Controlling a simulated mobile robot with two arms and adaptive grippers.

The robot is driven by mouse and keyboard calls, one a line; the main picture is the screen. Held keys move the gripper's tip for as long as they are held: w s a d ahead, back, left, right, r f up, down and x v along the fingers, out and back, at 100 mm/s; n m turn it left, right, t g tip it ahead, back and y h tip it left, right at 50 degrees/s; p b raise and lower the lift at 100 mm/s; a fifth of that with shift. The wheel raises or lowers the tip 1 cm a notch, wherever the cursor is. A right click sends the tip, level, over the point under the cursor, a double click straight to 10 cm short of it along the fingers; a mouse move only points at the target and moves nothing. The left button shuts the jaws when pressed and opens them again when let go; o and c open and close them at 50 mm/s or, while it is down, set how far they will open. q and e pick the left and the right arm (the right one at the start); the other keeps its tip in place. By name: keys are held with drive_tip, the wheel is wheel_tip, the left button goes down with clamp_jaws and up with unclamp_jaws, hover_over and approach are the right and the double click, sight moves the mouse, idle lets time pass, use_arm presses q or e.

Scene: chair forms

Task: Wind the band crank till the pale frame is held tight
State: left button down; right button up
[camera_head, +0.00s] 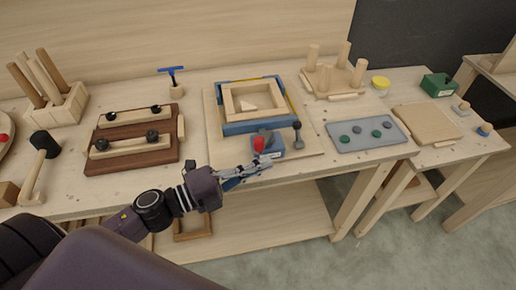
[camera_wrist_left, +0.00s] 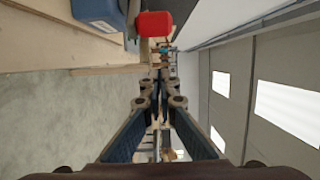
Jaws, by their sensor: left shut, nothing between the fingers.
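The pale wooden frame (camera_head: 231,104) lies inside a blue band (camera_head: 247,127) on a wooden board, around a small pale block. At the band's front is a blue crank housing (camera_head: 274,148) with a red knob (camera_head: 259,144). In the left wrist view, the red knob (camera_wrist_left: 155,23) and the blue housing (camera_wrist_left: 98,10) are at the top. My left gripper (camera_head: 266,164) is shut and empty, just in front of and below the red knob. Its fingers also show in the left wrist view (camera_wrist_left: 160,82). Whether the fingertips touch the knob is unclear. My right gripper is out of view.
A dark-knobbed lever (camera_head: 298,130) stands right of the housing. A brown clamp board (camera_head: 130,144) and a mallet (camera_head: 41,160) lie to the left. A grey tray (camera_head: 366,143), an upturned stool form (camera_head: 334,78) and a green box (camera_head: 438,85) are to the right.

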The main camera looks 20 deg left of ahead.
use_arm(q)
drive_tip(key=w+a, duration=0.1)
drive_tip(key=w+a+p, duration=0.1)
drive_tip(key=w, duration=0.1)
drive_tip(key=shift+w, duration=0.15)
drive_tip(key=shift+a, duration=0.1)
idle(0.4)
drive_tip(key=shift+a+m+g+h+b, duration=0.3)
drive_tip(key=shift+m+g+h+b, duration=0.1)
drive_tip(key=shift+h, duration=0.1)
